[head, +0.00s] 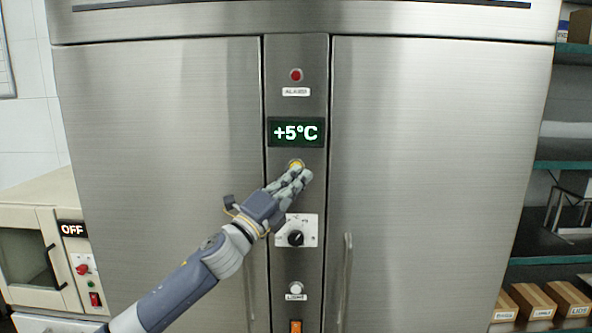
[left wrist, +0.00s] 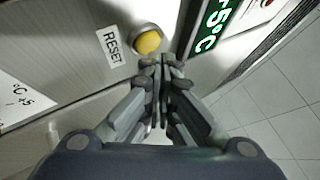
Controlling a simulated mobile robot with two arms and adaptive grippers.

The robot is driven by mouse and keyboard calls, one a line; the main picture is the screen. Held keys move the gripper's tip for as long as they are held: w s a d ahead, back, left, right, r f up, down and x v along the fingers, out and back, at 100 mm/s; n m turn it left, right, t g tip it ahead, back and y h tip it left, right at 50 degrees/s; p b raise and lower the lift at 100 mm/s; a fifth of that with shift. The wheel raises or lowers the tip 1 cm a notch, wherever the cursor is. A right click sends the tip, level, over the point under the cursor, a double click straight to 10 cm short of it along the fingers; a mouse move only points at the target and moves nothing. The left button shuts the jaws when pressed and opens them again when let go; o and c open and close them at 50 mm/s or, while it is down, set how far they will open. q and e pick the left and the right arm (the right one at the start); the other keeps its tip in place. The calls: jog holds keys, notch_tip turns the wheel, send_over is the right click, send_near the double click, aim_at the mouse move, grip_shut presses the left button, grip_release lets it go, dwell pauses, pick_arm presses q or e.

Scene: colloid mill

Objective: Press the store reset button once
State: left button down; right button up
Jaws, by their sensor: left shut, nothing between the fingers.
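The yellow reset button (left wrist: 148,42) sits in a metal ring on the steel panel, with a "RESET" label (left wrist: 112,46) beside it in the left wrist view. In the head view only the upper part of the button (head: 296,163) shows above my fingers. My left gripper (head: 301,174) is shut and empty, its fingertips at the lower edge of the button. In the left wrist view the closed fingertips (left wrist: 162,62) are just below and right of the button. I cannot tell whether they touch it. My right gripper is not in view.
Above are the "+5°C" display (head: 297,132) and a red alarm lamp (head: 296,75). Below are a black dial (head: 296,238), a light button (head: 296,289) and an orange switch (head: 296,326). Steel doors flank the panel, with vertical handles (head: 347,280). An oven (head: 35,255) stands left, shelves right.

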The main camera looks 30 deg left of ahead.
pick_arm(q)
jog(key=shift+s+d, duration=0.15)
jog(key=shift+s, duration=0.1)
jog(key=s, duration=0.1)
jog(key=s+d, duration=0.2)
jog(key=s, duration=0.1)
jog(key=shift+d+b, duration=0.25)
jog(key=shift+b, duration=0.05)
dwell(0.8)
